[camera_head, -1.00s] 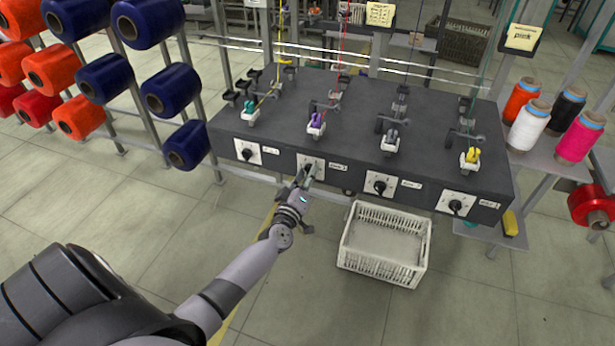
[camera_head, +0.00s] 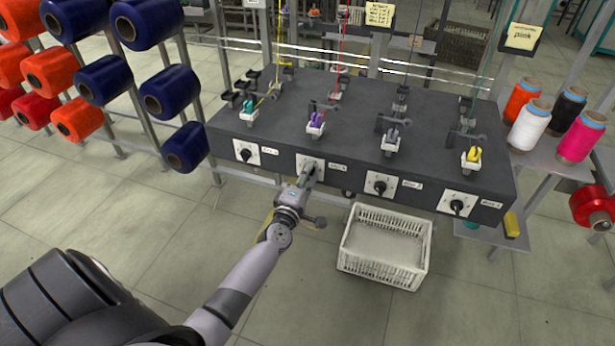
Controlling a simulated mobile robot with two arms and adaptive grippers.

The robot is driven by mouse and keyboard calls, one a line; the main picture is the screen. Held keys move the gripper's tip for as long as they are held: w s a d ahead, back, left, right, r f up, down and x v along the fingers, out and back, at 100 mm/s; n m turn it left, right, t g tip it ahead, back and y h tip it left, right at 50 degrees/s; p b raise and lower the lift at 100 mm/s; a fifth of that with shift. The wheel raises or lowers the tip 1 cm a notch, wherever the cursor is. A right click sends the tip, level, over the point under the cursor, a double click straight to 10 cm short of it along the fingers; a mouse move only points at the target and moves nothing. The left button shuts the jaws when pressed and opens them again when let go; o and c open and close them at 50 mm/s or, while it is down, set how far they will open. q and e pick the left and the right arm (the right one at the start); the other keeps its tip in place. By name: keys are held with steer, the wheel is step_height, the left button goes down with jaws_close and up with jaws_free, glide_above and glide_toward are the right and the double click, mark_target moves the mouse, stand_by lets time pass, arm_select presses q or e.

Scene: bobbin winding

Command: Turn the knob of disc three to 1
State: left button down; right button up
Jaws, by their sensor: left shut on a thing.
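The black machine box has a row of knobs on white dial plates along its front. My left gripper (camera_head: 309,178) is at the second dial plate (camera_head: 304,160) from the left, shut on its knob, which the fingers mostly hide. The third knob (camera_head: 379,186) from the left, the leftmost knob (camera_head: 246,154) and the rightmost knob (camera_head: 457,207) are untouched. The small labels beside the dials are too small to read surely, so I cannot tell which is disc three. My right gripper is not in view.
A white crate (camera_head: 381,268) stands on the floor below the box, right of my left arm. Blue spools (camera_head: 167,90) hang on a rack at the left. Thread cones (camera_head: 530,125) stand on a shelf at the right. The floor in front is mostly clear.

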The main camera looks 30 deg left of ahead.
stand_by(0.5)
arm_select(q)
steer(key=c, duration=1.3)
jaws_free()
steer(key=v, duration=1.2)
steer(key=shift+d, duration=0.1)
